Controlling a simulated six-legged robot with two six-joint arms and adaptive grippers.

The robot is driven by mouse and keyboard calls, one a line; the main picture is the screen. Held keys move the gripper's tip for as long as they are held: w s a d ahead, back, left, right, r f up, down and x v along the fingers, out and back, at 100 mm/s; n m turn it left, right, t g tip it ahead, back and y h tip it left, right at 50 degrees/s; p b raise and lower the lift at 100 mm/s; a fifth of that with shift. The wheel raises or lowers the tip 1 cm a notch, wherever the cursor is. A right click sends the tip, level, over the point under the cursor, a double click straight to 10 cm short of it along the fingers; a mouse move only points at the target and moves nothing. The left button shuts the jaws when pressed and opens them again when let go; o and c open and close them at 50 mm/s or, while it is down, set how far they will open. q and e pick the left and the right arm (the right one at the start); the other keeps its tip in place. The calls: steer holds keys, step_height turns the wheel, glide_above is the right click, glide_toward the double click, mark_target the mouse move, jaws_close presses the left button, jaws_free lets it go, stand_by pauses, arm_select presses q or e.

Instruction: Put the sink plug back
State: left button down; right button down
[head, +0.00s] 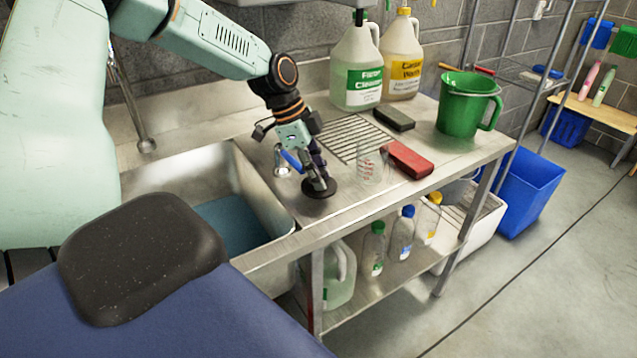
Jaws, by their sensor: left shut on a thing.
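The sink plug (318,190), a dark round disc, is at the counter surface just right of the sink basin. I cannot tell whether it touches the metal or is slightly above it. My left gripper (318,183) points down and is shut on the plug's top. The sink basin (165,180) is left of the gripper, with bluish water (232,222) in it. Its drain is not visible, and my own body hides the near left part of the basin. My right gripper is not in view.
A clear measuring cup (370,165), red block (407,160) and dark block (394,118) lie right of the gripper. A green pitcher (465,108) and two large jugs (358,65) stand farther back. A faucet (125,90) overhangs the basin.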

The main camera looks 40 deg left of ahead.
arm_select(q)
step_height(320, 180, down, 3)
steer(key=shift+a+r+b, duration=0.1)
steer(key=shift+b, duration=0.25)
steer(key=shift+a, duration=0.1)
steer(key=shift+d, duration=0.2)
steer(key=c, duration=1.1)
jaws_free()
steer(key=shift+a+f, duration=0.1)
steer(key=shift+f, duration=0.15)
steer(key=shift+o, duration=0.2)
steer(key=shift+r, duration=0.1)
